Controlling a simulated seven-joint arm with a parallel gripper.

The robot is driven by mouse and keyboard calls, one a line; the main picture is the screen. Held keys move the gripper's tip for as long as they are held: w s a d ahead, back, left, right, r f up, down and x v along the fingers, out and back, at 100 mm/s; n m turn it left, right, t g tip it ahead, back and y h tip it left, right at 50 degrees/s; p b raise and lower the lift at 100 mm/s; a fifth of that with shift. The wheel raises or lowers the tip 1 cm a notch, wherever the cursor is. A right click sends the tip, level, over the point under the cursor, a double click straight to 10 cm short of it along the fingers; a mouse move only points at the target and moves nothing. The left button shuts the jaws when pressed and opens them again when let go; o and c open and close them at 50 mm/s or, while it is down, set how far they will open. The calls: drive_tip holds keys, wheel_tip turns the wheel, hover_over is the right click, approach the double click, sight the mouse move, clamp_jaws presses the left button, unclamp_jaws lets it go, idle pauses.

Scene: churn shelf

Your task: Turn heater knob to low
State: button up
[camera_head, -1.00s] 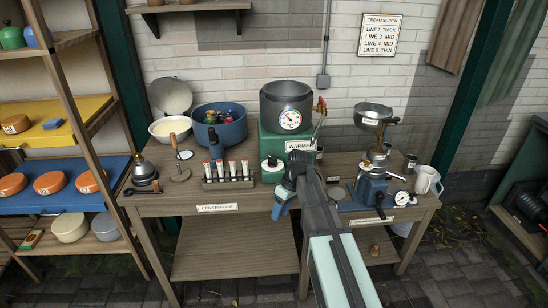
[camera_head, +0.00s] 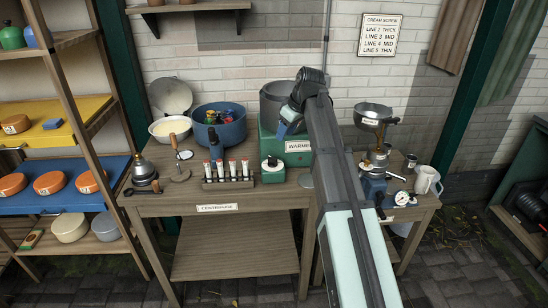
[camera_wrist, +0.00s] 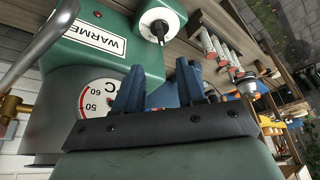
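The green warmer box (camera_head: 270,147) stands at the back of the bench with a grey metal pot on top. Its heater knob (camera_head: 272,168), black with a white dial face, is on the lower front. The wrist view shows the knob (camera_wrist: 160,23) at the top, beside the WARMER label (camera_wrist: 94,40). The knob's setting is too small to read. My gripper (camera_head: 287,123) is in front of the pot, above the knob and apart from it. In the wrist view its blue fingers (camera_wrist: 160,88) are spread with nothing between them.
The pot's temperature dial (camera_wrist: 98,95) shows in the wrist view, partly hidden by a finger. A rack of vials (camera_head: 228,177) stands left of the knob. A blue basin (camera_head: 221,127) and a cream separator (camera_head: 374,165) flank the warmer.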

sight(273, 158)
drive_tip(key=x, duration=1.3)
drive_tip(key=shift+f, duration=0.25)
drive_tip(key=shift+c, duration=0.3)
clamp_jaws()
